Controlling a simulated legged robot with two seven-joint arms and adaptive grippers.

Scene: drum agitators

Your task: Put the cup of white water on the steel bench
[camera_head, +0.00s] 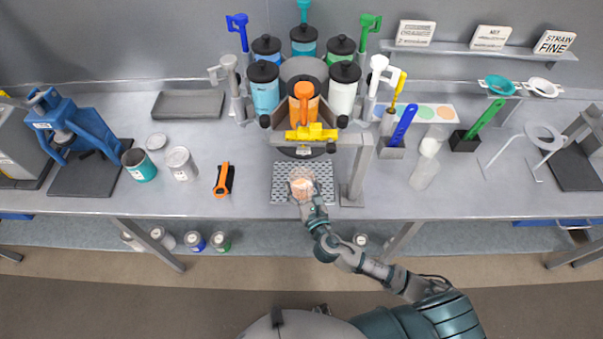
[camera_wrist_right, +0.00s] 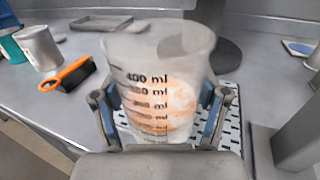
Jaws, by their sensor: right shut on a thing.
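A clear measuring cup (camera_head: 300,183) with black millilitre marks stands upright at the perforated drip tray (camera_head: 283,196), below the dispenser. In the right wrist view the cup (camera_wrist_right: 160,60) shows orange and white contents in its lower part. My right gripper (camera_head: 305,191) is shut on the cup, with blue-padded fingers on both sides in the right wrist view (camera_wrist_right: 160,112). Whether the cup's base touches the tray is hidden. The steel bench (camera_head: 255,150) runs around the tray. My left gripper is not in view.
The dispenser's colored bottles (camera_head: 304,102) and yellow lever (camera_head: 311,132) stand above the tray, with a support post (camera_head: 354,177) to its right. An orange-black tool (camera_head: 224,180) lies left. Bare bench lies between tool and tray.

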